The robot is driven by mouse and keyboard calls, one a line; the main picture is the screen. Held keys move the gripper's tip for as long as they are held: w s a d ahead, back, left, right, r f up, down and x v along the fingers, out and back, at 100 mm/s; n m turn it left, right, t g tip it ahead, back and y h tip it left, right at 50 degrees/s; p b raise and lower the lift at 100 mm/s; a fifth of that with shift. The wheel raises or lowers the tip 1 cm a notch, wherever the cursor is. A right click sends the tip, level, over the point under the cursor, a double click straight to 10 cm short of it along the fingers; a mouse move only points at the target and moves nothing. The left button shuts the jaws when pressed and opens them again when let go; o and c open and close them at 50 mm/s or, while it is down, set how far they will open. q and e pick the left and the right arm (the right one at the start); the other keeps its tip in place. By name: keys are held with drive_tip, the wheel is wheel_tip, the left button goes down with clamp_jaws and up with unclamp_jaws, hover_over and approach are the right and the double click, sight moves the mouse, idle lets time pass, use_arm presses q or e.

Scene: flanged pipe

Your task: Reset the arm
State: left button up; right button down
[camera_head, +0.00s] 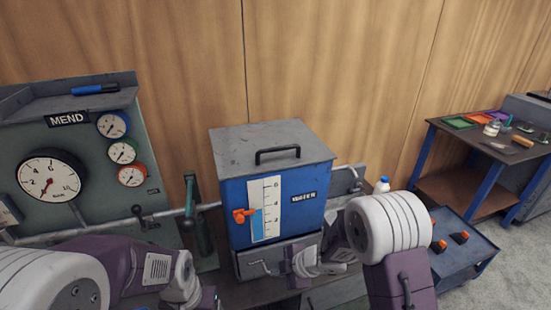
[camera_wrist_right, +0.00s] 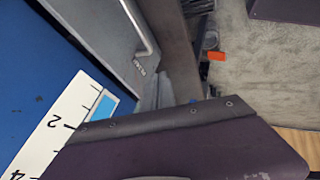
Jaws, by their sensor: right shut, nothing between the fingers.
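My right arm comes in from the lower right in the head view. Its gripper (camera_head: 297,268) is shut and empty, low in front of the blue water tank (camera_head: 290,225), near the grey front with a small handle (camera_head: 262,268) below it. The fingertips are small and hard to make out. The right wrist view shows the tank's blue face (camera_wrist_right: 40,70), its white scale and a grey panel with a metal handle (camera_wrist_right: 145,38). My left arm comes in at the lower left. Its gripper (camera_head: 208,300) shows only partly at the bottom edge, so its jaws are unclear.
A green gauge panel (camera_head: 90,180) marked MEND stands at the left, with a blue marker (camera_head: 95,89) on top. Pipes and a green lever (camera_head: 194,210) stand between panel and tank. A side table (camera_head: 480,150) with trays and a blue cart (camera_head: 470,240) are at the right.

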wheel_tip(320, 180, up, 8)
drive_tip(key=w+d+m+t+p, duration=0.1)
drive_tip(key=w+d+t, duration=0.1)
drive_tip(key=w+d, duration=0.1)
drive_tip(key=s+d+r+m+t+h+p, duration=0.1)
drive_tip(key=d+r+m+h, duration=0.15)
drive_tip(key=d+m, duration=0.2)
drive_tip(key=d+r+m+t+h+p, duration=0.1)
drive_tip(key=d+r+m+h, duration=0.1)
drive_tip(key=d+r+m, duration=0.3)
drive_tip(key=s+d+f+m+g, duration=0.1)
drive_tip(key=s+f+m+g, duration=0.1)
drive_tip(key=s, duration=0.4)
drive_tip(key=s+d+f+m+g+h, duration=0.1)
drive_tip(key=s+d+f+m+g, duration=0.1)
drive_tip(key=s+m, duration=0.2)
drive_tip(key=s+d+f+m+g, duration=0.2)
drive_tip(key=s+m, duration=0.2)
drive_tip(key=s, duration=0.4)
drive_tip(key=shift+f+g, duration=0.25)
drive_tip(key=shift+g, duration=0.15)
drive_tip(key=shift+h, duration=0.25)
